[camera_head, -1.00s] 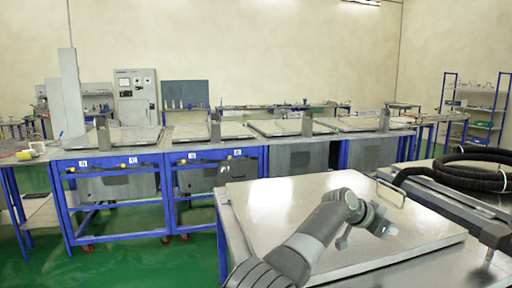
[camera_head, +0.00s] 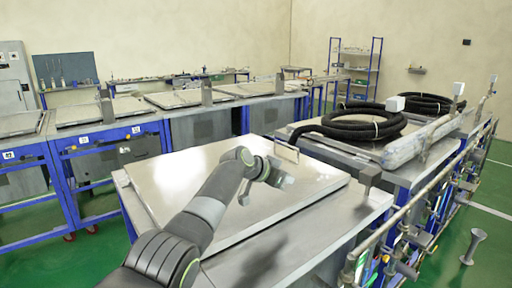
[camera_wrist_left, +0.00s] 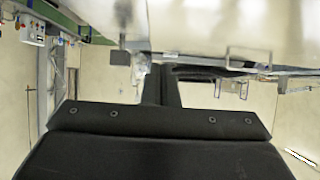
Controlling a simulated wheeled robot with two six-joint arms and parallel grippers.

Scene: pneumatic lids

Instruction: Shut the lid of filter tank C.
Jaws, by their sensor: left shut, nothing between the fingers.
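A broad steel lid (camera_head: 245,205) lies flat or nearly flat on the near tank bench. I cannot tell if a small gap remains under it, and no letter shows to name this tank. A wire handle (camera_head: 286,151) stands at the lid's far right edge. A handle (camera_wrist_left: 248,58) also shows in the wrist view, below a shiny surface (camera_wrist_left: 210,22). My left gripper (camera_head: 278,177) is above the lid, close to the handle and apart from it. It is shut and empty; its dark fingers (camera_wrist_left: 162,86) show in the wrist view. My right gripper is out of view.
Coiled black hoses (camera_head: 352,122) lie on the neighbouring bench behind. Pipes and valves (camera_head: 385,232) run along the right side. More flat-lidded tanks (camera_head: 108,110) stand in a row at the back left.

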